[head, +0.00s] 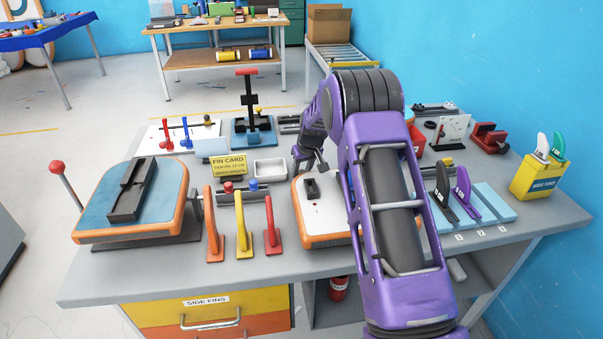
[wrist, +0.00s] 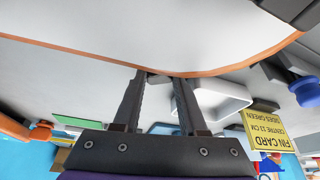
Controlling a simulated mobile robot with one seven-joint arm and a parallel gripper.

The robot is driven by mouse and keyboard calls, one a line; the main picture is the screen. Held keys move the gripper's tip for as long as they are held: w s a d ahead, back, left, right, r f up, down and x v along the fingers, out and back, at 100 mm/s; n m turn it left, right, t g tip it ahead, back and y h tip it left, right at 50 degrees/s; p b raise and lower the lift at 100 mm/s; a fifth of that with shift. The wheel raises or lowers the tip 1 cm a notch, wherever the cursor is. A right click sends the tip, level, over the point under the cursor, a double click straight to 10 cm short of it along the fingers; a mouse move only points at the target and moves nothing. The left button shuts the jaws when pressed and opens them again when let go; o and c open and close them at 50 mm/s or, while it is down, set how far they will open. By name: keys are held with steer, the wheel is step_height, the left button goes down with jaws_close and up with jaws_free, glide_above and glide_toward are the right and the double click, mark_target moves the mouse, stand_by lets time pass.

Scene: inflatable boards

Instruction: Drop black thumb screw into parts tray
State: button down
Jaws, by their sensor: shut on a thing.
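My gripper (wrist: 160,78) points down just behind the far edge of a white board with an orange rim (wrist: 150,45). Its fingers are slightly apart, closed on a small dark piece (wrist: 158,79), apparently the black thumb screw, mostly hidden between the fingertips. In the head view my gripper (head: 309,163) is small and partly hidden by my purple arm. The parts tray, a small white open tray (head: 270,169), stands on the bench left of my gripper, behind the board.
The yellow fin card (head: 228,166) stands left of the tray. Red and blue knobbed parts (head: 240,188) lie in front of it. A blue board (head: 165,200) sits on a stand at left. Orange, yellow and red levers (head: 243,232) stand at the front. Fins (head: 455,195) stand at right.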

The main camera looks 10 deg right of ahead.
step_height(320, 180, up, 10)
stand_by(0.4)
steer(key=shift+a, duration=0.1)
steer(key=w+a+f+p, duration=0.1)
steer(key=w+a+p, duration=0.2)
steer(key=a, duration=0.4)
steer(key=shift+s+a+f+b, duration=0.1)
steer(key=shift+f+b, duration=0.6)
steer(key=shift+f, duration=0.85)
steer(key=shift+a+f+b, duration=0.1)
steer(key=shift+f+b, duration=0.6)
steer(key=shift+f, duration=0.8)
steer(key=shift+c, duration=1.9)
jaws_free()
